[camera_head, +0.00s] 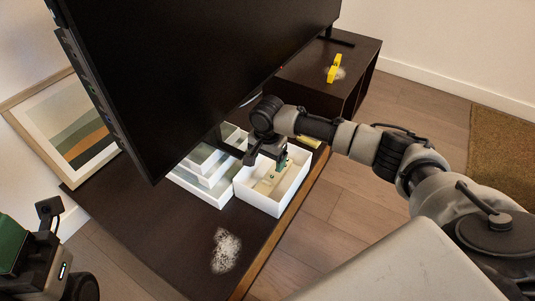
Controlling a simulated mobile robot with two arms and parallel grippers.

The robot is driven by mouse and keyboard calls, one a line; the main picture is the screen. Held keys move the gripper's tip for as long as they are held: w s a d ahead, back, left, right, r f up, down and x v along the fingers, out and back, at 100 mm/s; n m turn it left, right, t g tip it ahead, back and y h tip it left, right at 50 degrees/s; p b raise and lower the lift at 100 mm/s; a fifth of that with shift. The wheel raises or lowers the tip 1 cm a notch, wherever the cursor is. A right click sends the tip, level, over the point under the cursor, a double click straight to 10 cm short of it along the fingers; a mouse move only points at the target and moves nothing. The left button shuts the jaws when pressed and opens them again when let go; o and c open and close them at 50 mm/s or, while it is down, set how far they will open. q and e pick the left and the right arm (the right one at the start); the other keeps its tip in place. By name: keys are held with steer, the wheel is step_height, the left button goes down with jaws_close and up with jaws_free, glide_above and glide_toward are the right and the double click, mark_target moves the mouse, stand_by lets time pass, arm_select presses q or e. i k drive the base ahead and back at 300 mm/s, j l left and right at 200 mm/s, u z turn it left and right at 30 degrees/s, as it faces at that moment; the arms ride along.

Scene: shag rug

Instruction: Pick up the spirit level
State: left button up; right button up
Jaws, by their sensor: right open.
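My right gripper (267,161) is open above the white box (244,193), with its fingers pointing down towards the inside. A pale tan, elongated piece (267,186) lies in the box below the fingers. It may be the spirit level, but it is too small and partly covered to be sure. A bright yellow object (334,68) stands at the far end of the dark cabinet, well away from the gripper. Part of my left gripper (48,211) shows at the lower left, away from the box; its jaw opening is unclear.
A large black television (190,70) overhangs the dark cabinet (150,225), close to my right wrist. White stacked trays (200,172) stand left of the box. A small yellowish item (309,141) lies behind it. A speckled white patch (226,250) lies in front; the cabinet around it is clear.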

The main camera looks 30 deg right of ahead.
mark_target(331, 75)
steer(key=z, duration=1.35)
